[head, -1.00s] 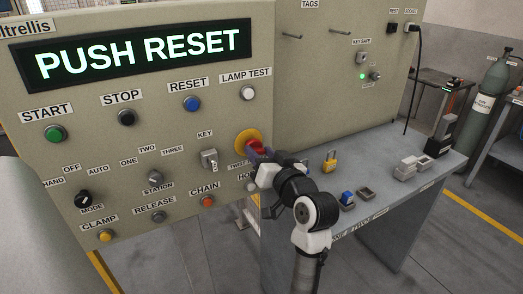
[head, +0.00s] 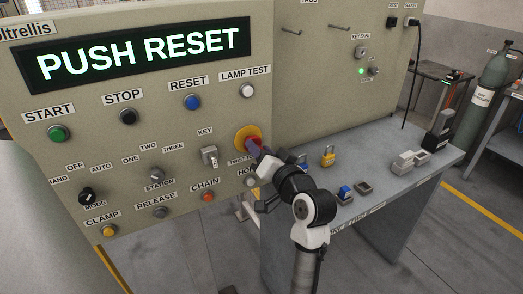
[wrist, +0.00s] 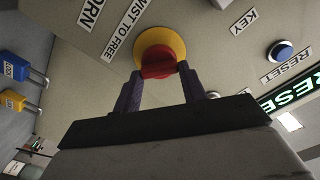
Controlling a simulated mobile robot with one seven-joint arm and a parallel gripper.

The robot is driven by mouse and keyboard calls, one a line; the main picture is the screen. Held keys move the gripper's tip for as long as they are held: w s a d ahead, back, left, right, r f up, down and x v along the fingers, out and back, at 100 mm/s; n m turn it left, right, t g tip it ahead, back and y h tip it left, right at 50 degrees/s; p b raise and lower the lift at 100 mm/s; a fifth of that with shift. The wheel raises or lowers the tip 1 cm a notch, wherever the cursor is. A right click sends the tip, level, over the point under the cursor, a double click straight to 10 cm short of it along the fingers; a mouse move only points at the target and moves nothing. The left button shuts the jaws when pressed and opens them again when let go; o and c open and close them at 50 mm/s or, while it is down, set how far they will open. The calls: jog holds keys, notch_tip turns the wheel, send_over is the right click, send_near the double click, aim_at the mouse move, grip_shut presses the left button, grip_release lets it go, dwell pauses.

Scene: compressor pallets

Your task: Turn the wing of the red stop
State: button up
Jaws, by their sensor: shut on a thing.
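The red stop (head: 253,143) is a red knob on a yellow round plate (head: 241,136), on the front of the beige panel right of the key switch. In the wrist view the red knob (wrist: 157,63) shows in front of the yellow plate (wrist: 161,38). My gripper (wrist: 157,75) has one dark finger on each side of the knob and is shut on it. In the head view my gripper (head: 258,151) reaches the stop from the lower right and partly hides it. The label below the stop is partly hidden in the head view; the wrist view shows TWIST TO FREE.
A lit display (head: 140,54) reads PUSH RESET. The blue RESET button (head: 192,102), key switch (head: 209,155) and red CHAIN button (head: 208,196) are close by. A grey bench (head: 385,190) at right holds a yellow padlock (head: 328,155) and small blocks.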

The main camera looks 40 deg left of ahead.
jog(key=o, duration=1)
jog(key=shift+p+v, duration=1.75)
jog(key=shift+v, duration=5.2)
